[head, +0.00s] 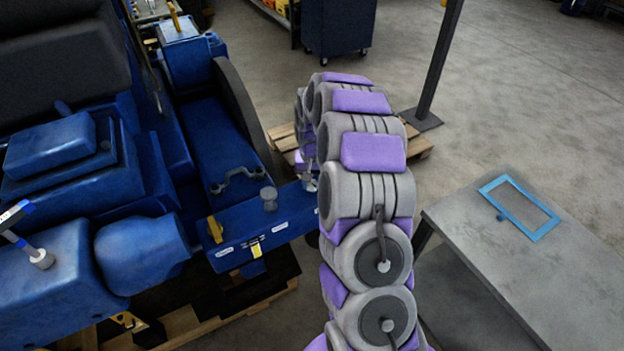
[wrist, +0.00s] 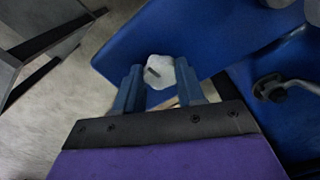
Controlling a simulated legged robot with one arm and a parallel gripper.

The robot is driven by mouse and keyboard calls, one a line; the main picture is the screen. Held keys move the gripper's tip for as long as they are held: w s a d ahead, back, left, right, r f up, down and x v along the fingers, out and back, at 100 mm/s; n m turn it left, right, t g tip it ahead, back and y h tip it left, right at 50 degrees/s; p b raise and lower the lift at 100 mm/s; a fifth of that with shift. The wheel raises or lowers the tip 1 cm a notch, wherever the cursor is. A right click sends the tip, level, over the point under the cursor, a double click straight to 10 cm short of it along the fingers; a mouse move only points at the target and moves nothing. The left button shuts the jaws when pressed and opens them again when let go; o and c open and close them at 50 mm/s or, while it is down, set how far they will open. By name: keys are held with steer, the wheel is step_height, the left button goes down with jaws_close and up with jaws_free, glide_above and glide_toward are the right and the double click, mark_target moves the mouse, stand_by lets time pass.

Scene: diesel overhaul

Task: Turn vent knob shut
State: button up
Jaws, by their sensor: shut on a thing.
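The vent knob, a pale lobed knob (wrist: 163,67) with a small dark mark on its face, shows in the wrist view at the edge of a blue panel. My gripper (wrist: 158,74) has its two blue fingers on either side of the knob and is shut on it. In the head view my purple and grey arm hides most of the gripper, and only a small grey bit of the knob (head: 310,185) seems to show at the right end of the blue block. How far the knob is turned cannot be told.
A grey table (head: 540,270) with a blue frame (head: 519,208) stands at the right. Open floor lies beyond.

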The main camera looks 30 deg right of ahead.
mark_target(312, 184)
steer(key=shift+s+m, duration=0.1)
steer(key=shift+m, duration=0.5)
steer(key=shift+f+m, duration=0.1)
steer(key=shift+m, duration=0.2)
steer(key=o, duration=1)
steer(key=shift+a, duration=0.1)
steer(key=shift+o, duration=0.2)
step_height(312, 184, up, 18)
steer(key=p, duration=0.1)
steer(key=shift+f+p, duration=0.25)
steer(key=shift+p, duration=0.05)
